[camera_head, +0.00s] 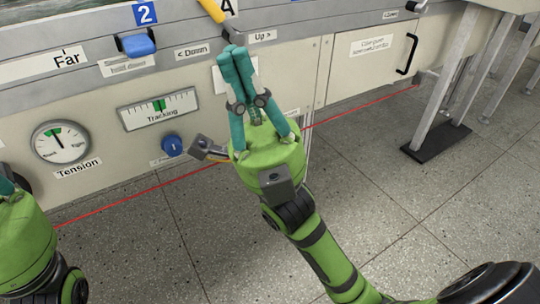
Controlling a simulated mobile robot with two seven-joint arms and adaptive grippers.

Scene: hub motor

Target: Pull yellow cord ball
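My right gripper (232,50) reaches up in front of the panel, its two teal fingers side by side with the tips together. It looks shut, and I see nothing between the tips. The tips overlap the lower end of a lever with a yellow handle (212,10) at the top edge; I cannot tell whether they touch. No yellow cord ball can be made out. A small yellow-orange strip shows beside the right gripper's palm, and I cannot tell what it is. My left gripper (6,180) is mostly cut off at the left edge, so its opening is hidden.
The panel carries a Tension dial (61,142), a Tracking gauge (159,109), a blue knob (172,146) and a blue handle (138,45). A cabinet door with a black handle (407,55) and metal legs (445,85) stand right. The speckled floor (420,200) is open.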

